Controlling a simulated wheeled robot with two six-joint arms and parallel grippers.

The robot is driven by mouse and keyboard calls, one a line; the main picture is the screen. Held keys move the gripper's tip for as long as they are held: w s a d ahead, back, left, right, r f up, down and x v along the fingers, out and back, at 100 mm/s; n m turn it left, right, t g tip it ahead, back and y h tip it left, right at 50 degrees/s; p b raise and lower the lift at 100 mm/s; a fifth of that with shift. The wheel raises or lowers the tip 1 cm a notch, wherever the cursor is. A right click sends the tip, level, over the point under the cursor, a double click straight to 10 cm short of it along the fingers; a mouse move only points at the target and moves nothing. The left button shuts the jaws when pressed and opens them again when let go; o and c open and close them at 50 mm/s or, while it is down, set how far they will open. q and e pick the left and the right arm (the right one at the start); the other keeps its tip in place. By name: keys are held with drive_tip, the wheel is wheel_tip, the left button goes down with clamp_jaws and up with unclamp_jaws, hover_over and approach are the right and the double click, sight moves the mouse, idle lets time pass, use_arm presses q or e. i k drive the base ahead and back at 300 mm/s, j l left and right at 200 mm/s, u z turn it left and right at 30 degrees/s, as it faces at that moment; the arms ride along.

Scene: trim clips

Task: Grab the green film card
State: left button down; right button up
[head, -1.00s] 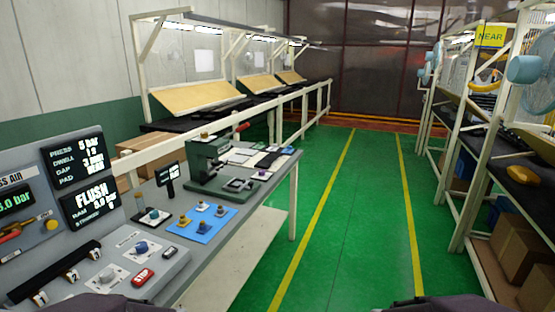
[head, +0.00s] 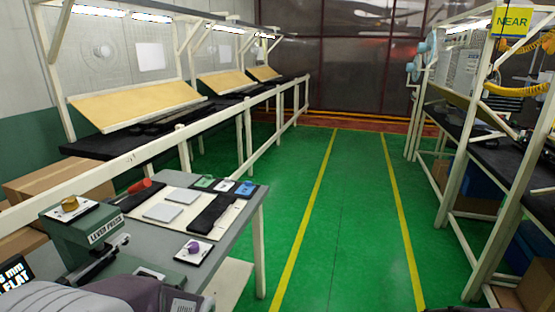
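A small green card (head: 203,183) lies at the far edge of the grey bench, at the left end of a short row. A white card (head: 224,186) and a blue card (head: 246,189) lie to its right. My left gripper (head: 188,299) shows only partly at the bottom edge, low and in front of the bench, well apart from the cards. I cannot tell whether it is open. My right gripper is out of view; only a sliver of my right arm shows at the bottom right.
The green lever press (head: 85,235) stands at the bench's left. Grey plates (head: 163,212), a black strip (head: 212,213) and a purple-knobbed block (head: 195,250) lie between press and cards. A white rail (head: 190,130) runs behind the bench. The aisle floor (head: 345,220) is clear.

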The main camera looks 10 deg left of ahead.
sight(204, 183)
drive_tip(key=i+u, duration=0.4)
drive_tip(key=i+l+u, duration=0.5)
drive_tip(key=i+u, duration=0.25)
drive_tip(key=i+l+u, duration=0.15)
drive_tip(key=l+u, duration=0.2)
